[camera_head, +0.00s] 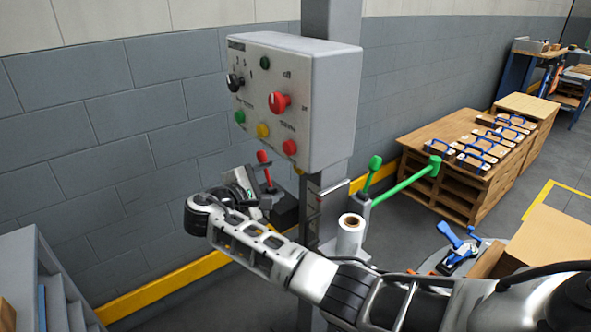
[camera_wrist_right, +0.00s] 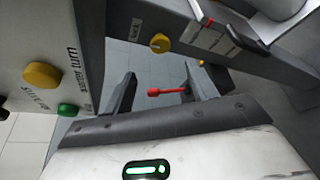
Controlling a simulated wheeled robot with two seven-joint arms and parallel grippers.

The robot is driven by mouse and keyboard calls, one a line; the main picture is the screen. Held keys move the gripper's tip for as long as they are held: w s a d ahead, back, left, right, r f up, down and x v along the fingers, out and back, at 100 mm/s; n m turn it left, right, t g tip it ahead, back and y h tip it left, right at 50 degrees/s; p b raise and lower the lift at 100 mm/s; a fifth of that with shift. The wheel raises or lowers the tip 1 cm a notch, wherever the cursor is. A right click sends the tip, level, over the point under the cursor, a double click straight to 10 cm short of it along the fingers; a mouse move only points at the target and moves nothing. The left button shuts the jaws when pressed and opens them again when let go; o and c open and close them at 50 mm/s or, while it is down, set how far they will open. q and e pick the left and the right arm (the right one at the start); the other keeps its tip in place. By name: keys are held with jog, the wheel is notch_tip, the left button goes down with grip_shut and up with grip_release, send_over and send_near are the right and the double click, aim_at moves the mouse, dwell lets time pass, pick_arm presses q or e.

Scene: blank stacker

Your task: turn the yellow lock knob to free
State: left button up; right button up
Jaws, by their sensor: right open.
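The yellow lock knob (camera_wrist_right: 160,43) shows in the right wrist view, on a dark grey column face beside a small white label. A small yellow part, probably this knob (camera_head: 299,170), shows under the control box in the head view. My right gripper (camera_wrist_right: 163,84) is open and empty, its two dark fingers apart. The knob is beyond the fingertips, not between them. In the head view my right gripper (camera_head: 252,184) is below and left of the control box, seen from behind, its fingertips hard to make out. My left gripper is out of view.
The control box (camera_head: 335,105) carries several buttons, including a red one (camera_head: 279,102). A red-handled lever (camera_wrist_right: 168,91) appears between my fingers in the wrist view, farther back. Green-handled levers (camera_head: 408,183) and a white roll (camera_head: 350,236) stand right of the column.

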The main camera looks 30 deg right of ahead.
aim_at(295, 170)
jog(key=x, duration=1.1)
jog(key=shift+w+d+f+b, duration=0.1)
jog(key=shift+w+b, duration=0.05)
jog(key=shift+b, duration=0.2)
jog(key=c, duration=1)
